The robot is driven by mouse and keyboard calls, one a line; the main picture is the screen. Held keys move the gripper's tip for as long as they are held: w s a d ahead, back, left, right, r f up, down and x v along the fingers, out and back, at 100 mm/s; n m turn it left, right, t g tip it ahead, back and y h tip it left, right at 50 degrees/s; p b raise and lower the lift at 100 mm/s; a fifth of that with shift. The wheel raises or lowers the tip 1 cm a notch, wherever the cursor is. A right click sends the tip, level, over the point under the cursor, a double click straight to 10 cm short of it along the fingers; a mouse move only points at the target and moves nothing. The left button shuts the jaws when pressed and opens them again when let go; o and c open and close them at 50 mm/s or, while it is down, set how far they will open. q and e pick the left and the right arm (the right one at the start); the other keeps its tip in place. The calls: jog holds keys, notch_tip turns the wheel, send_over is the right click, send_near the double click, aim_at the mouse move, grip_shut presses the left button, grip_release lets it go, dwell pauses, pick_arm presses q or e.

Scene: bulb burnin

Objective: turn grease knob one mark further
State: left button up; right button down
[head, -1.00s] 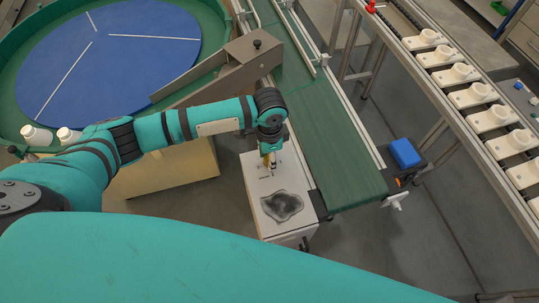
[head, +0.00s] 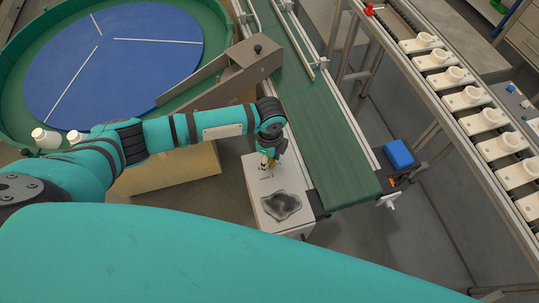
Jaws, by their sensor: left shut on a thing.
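My left gripper (head: 268,164) reaches down over the top of a white box (head: 260,196) beside the end of the green belt. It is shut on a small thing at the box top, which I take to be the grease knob. The fingers and the wrist hide the knob, so its pointer cannot be read. Faint dark marks show on the white top around the fingertips. My right gripper is not in view.
The green conveyor belt (head: 327,150) runs close along the right of the box. A blue turntable (head: 110,65) with white lines lies at upper left, with a metal chute (head: 250,62) between. A blue block (head: 399,154) sits right of the belt's end. White sockets (head: 471,97) line the right rail.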

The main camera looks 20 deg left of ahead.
pick_arm(q)
jog(key=m+p, duration=0.1)
jog(key=m, duration=0.3)
jog(key=shift+w+r+m, duration=0.1)
jog(key=shift+m, duration=0.2)
jog(key=m, duration=0.4)
jog(key=shift+m, duration=0.4)
jog(key=o, duration=1.2)
jog(key=shift+c, duration=0.2)
notch_tip(320, 180, up, 12)
